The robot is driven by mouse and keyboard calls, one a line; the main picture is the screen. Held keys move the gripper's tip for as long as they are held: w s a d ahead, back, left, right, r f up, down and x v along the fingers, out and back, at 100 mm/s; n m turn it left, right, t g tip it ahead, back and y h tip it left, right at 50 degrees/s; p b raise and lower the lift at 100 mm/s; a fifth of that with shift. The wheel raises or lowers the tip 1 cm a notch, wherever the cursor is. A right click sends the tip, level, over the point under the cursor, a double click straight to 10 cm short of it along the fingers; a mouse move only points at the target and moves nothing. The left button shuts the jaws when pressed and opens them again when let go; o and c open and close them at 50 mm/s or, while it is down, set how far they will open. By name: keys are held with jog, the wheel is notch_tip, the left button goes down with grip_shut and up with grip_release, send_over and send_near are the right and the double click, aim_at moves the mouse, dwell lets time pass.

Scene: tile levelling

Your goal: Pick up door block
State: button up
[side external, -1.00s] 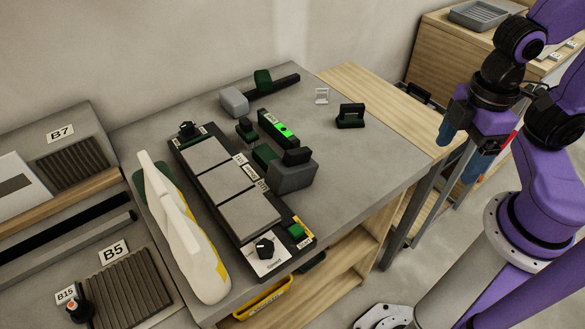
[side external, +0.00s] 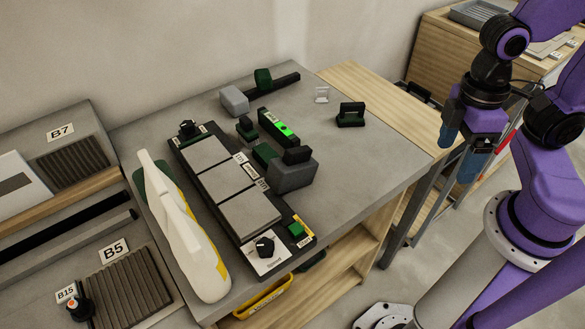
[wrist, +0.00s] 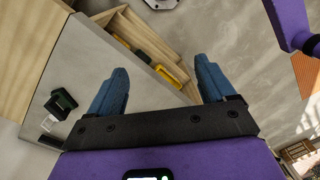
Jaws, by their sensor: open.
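No block carries a readable "door" label, so I cannot tell for certain which one is the door block. A small dark green and black block (side external: 350,115) stands alone on the right part of the grey table, and it also shows at the left of the wrist view (wrist: 62,103). My gripper (side external: 459,151) is off the table's right edge, right of that block and apart from it. In the wrist view its blue fingers (wrist: 162,80) are spread with nothing between them.
A tile rig (side external: 238,180) with grey tiles lies mid-table. A green-lit level (side external: 280,127), a grey block (side external: 293,176), another grey block (side external: 234,101) and a small white piece (side external: 321,95) are nearby. A white and yellow tool (side external: 185,240) lies left. A wooden surface (side external: 395,105) adjoins the right.

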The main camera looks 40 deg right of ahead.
jog(key=f+m+g, duration=0.1)
jog(key=m+g, duration=0.1)
jog(key=m, duration=0.2)
jog(key=m+t+y, duration=0.3)
jog(key=m+y, duration=1)
jog(key=m, duration=1.2)
send_near(293, 160)
jog(key=a+f, duration=0.3)
jog(key=shift+w+a+f, duration=0.15)
jog(key=shift+w, duration=0.2)
jog(key=shift+x, duration=2.8)
jog(key=shift+w, duration=0.2)
jog(key=shift+c, duration=0.3)
